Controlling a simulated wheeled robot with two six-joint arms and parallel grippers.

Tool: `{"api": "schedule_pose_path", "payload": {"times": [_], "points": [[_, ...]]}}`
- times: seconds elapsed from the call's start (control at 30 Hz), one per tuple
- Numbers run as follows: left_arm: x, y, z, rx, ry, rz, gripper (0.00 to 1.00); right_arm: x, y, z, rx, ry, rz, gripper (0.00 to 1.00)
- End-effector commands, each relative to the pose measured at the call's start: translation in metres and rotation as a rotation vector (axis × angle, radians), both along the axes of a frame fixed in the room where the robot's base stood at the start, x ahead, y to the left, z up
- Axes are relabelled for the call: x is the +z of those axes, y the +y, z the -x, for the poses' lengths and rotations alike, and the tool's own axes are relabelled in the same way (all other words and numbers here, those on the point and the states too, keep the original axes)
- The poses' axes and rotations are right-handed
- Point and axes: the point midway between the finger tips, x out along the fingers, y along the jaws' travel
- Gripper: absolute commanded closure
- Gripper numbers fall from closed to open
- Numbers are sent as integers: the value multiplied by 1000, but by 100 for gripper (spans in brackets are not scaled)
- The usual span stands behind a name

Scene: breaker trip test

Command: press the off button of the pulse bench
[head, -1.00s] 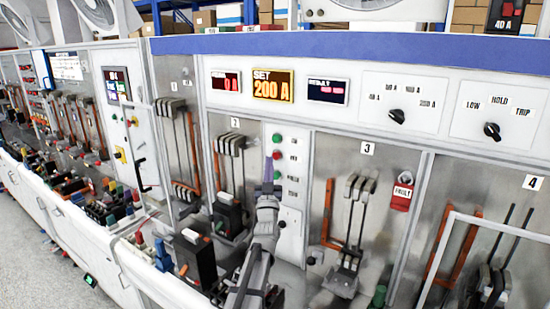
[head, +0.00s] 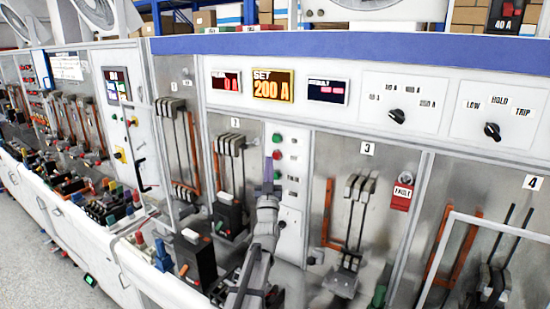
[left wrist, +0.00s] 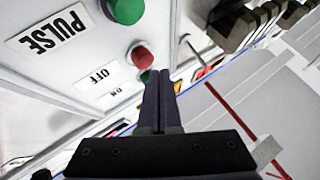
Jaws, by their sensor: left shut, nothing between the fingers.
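The pulse bench has a narrow white button panel (head: 292,165) between bays 2 and 3. Its red button (head: 277,155) shows below a top green button (head: 277,138). In the left wrist view the red button (left wrist: 140,55) sits beside the OFF label (left wrist: 97,77), and the green button (left wrist: 127,10) beside the PULSE label (left wrist: 47,38). My left gripper (head: 268,160) is shut and empty in front of this panel. In the wrist view its fingertips (left wrist: 157,75) are close to the red button and partly cover a lower green button near the ON label. Contact cannot be told.
Breaker levers in bay 2 (head: 230,150) and bay 3 (head: 355,220) flank the panel. A red FAULT tag (head: 401,192) hangs at right. Black breakers (head: 194,257) stand on the ledge at left. The display (head: 272,86) reads SET 200 A.

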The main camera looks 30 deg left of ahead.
Motion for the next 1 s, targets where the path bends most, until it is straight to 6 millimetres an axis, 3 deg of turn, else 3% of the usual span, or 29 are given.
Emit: {"api": "schedule_pose_path", "payload": {"times": [1.0], "points": [[0, -1, -9, 0, 0, 0, 100, 0, 0, 0, 0, 0, 0, 50]]}}
